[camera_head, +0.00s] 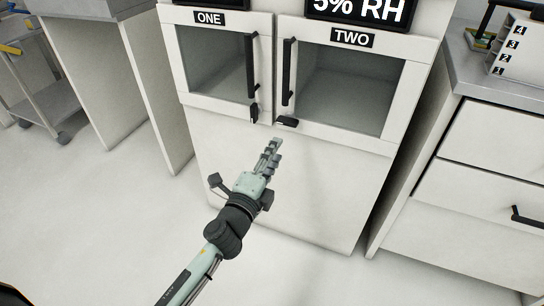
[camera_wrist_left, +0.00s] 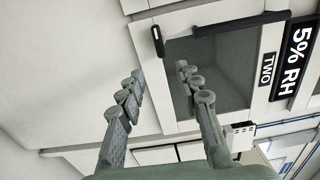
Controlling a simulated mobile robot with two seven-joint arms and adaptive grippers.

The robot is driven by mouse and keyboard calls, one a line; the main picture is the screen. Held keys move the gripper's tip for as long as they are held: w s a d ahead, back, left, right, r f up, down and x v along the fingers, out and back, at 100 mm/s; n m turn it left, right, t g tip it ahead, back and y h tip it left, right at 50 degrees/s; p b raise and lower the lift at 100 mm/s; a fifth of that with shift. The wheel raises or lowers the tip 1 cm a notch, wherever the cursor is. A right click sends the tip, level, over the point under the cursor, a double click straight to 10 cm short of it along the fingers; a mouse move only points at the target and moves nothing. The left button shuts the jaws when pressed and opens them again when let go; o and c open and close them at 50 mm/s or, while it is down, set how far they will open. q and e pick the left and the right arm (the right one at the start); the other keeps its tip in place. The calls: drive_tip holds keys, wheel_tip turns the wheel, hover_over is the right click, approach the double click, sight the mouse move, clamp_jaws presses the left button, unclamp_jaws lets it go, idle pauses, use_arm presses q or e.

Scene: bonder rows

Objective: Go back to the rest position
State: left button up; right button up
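My left gripper (camera_head: 270,152) reaches in from the bottom of the head view, in front of the white cabinet's lower panel and below its two doors. In the left wrist view its two fingers (camera_wrist_left: 160,82) stand apart with nothing between them, so it is open and empty. The fingertips appear clear of the cabinet. My right gripper shows in neither view.
The cabinet has glass doors ONE (camera_head: 215,62) and TWO (camera_head: 350,90), both closed, with black handles. A drawer unit (camera_head: 460,190) stands at right with a numbered box (camera_head: 516,52) on top. A table and a cart (camera_head: 40,95) are at left. The floor (camera_head: 110,220) is clear.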

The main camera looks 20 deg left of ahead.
use_arm(q)
drive_tip(key=shift+s, duration=0.55)
drive_tip(key=s+a+f+n+g+y+p, duration=0.1)
drive_tip(key=s+a+f+n+g+y, duration=0.1)
drive_tip(key=s+a+f+n+g, duration=0.3)
drive_tip(key=s+a+f+n+g+y, duration=0.2)
drive_tip(key=s+a+f+n, duration=0.1)
drive_tip(key=a+f+n, duration=0.4)
drive_tip(key=s+d+f+n+g+h, duration=0.1)
drive_tip(key=s+d+f+n+g, duration=0.1)
drive_tip(key=s+f+g, duration=0.2)
drive_tip(key=s+d+f+n+g+h, duration=0.1)
drive_tip(key=s+f+n+g, duration=0.2)
drive_tip(key=s+f, duration=0.4)
drive_tip(key=s+g, duration=0.1)
drive_tip(key=s, duration=0.3)
drive_tip(key=shift+d+p, duration=0.35)
drive_tip(key=shift+d, duration=0.05)
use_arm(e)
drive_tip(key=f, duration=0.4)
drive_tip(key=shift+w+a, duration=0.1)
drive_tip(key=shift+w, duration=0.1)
use_arm(q)
drive_tip(key=shift+s, duration=0.1)
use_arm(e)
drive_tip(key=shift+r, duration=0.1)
use_arm(q)
drive_tip(key=shift+o, duration=0.3)
